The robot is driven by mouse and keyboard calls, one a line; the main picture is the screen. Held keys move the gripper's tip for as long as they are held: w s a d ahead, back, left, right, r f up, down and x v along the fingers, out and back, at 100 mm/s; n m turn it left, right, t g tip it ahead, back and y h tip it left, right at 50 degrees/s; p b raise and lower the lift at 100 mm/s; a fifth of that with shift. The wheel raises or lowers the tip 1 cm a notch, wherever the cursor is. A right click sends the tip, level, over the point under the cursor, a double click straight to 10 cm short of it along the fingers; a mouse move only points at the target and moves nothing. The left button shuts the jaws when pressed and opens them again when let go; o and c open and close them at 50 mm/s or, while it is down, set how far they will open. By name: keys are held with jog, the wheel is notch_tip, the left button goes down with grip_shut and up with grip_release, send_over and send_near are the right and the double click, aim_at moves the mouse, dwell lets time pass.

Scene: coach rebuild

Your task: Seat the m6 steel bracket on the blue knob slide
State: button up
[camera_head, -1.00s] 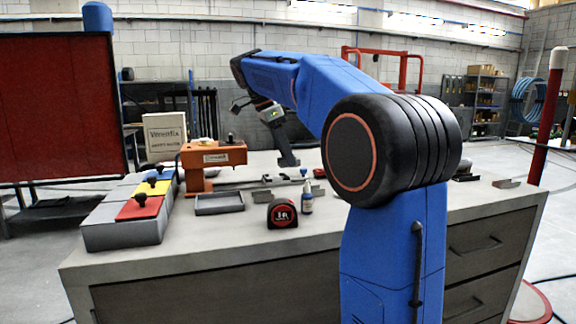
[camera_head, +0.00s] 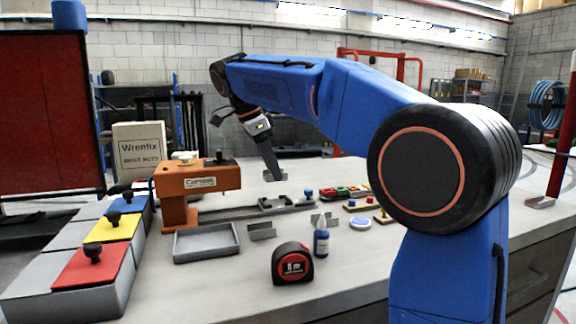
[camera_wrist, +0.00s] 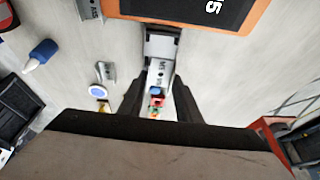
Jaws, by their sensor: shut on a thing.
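My gripper (camera_head: 270,165) is shut on a small grey steel bracket (camera_head: 275,175), held in the air above and behind the slide. In the wrist view the gripper (camera_wrist: 160,106) points down, with the bracket (camera_wrist: 158,73) between and beyond its fingers; its marking is too blurred to read surely. The slide (camera_head: 240,212) is a low grey rail on the bench, with a dark-grey carriage (camera_head: 272,204) and a blue knob (camera_head: 308,194) at its right end. The blue knob (camera_wrist: 157,91) also shows in the wrist view. The bracket and slide look apart.
An orange press (camera_head: 180,190) stands at the slide's left. Two loose brackets (camera_head: 262,231) (camera_head: 325,220), a grey tray (camera_head: 206,243), a blue bottle (camera_head: 321,240) and a tape measure (camera_head: 292,264) lie in front. Knobbed colored blocks (camera_head: 92,262) stand left.

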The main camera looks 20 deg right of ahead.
jog(key=shift+f, duration=2.4)
jog(key=shift+f, duration=0.5)
dwell(0.6)
jog(key=o, duration=1.6)
jog(key=shift+c, duration=0.2)
jog(key=shift+r, duration=3.05)
